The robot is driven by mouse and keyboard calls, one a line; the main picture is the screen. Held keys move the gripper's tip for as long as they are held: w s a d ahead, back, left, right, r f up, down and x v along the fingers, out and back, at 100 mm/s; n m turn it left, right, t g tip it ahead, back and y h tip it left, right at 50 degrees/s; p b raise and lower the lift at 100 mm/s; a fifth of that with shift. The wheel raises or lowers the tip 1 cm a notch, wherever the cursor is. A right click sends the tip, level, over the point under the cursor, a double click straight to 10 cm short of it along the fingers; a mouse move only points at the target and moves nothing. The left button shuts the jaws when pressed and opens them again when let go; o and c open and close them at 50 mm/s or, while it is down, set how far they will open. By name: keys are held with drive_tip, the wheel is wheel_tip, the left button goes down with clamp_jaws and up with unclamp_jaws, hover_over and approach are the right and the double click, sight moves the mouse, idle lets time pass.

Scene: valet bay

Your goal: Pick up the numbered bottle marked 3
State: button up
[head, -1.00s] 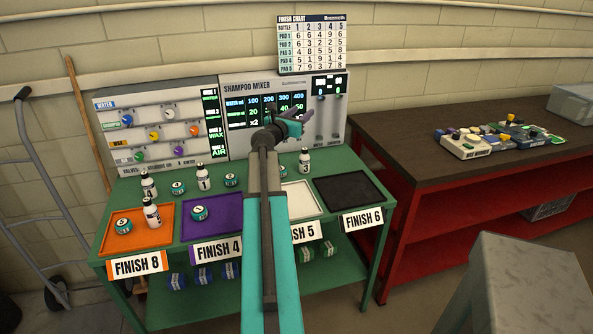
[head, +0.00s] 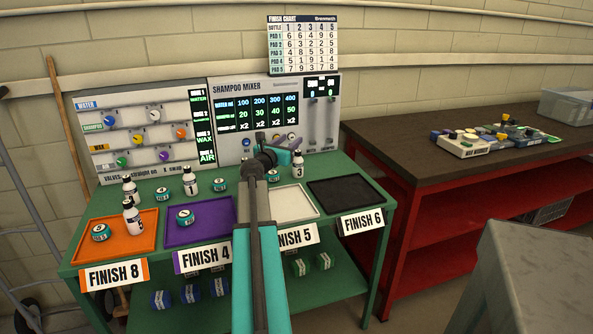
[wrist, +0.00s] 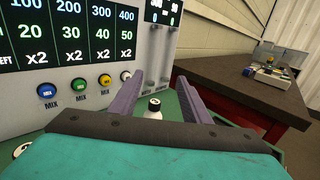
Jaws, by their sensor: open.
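The white bottle marked 3 (head: 298,168), with a black cap, stands upright at the back right of the green bench (head: 340,165), behind the white and black trays. My gripper (head: 292,148) is open and close to this bottle in the head view, at about the height of its cap. In the wrist view a black-capped white bottle (wrist: 154,112) shows between the two purple fingers of my gripper (wrist: 160,78), lower than their tips.
Bottle 1 (head: 190,182) and another bottle (head: 130,189) stand at the back left. One more bottle (head: 131,218) stands on the orange tray (head: 90,256). Several teal tins lie about. The shampoo mixer panel (head: 235,120) rises behind. The black tray (head: 345,192) is empty.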

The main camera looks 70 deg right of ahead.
drive_tip(key=b, duration=0.1)
approach(296, 154)
drive_tip(key=d, duration=0.4)
drive_tip(key=shift+s+d+r, duration=0.1)
drive_tip(key=shift+s+d, duration=0.05)
drive_tip(key=shift+s, duration=0.15)
drive_tip(key=shift+d, duration=0.45)
drive_tip(key=shift+s+d, duration=0.15)
drive_tip(key=shift+d, duration=1.4)
drive_tip(key=shift+s+d, duration=0.15)
drive_tip(key=shift+d, duration=1.4)
clamp_jaws()
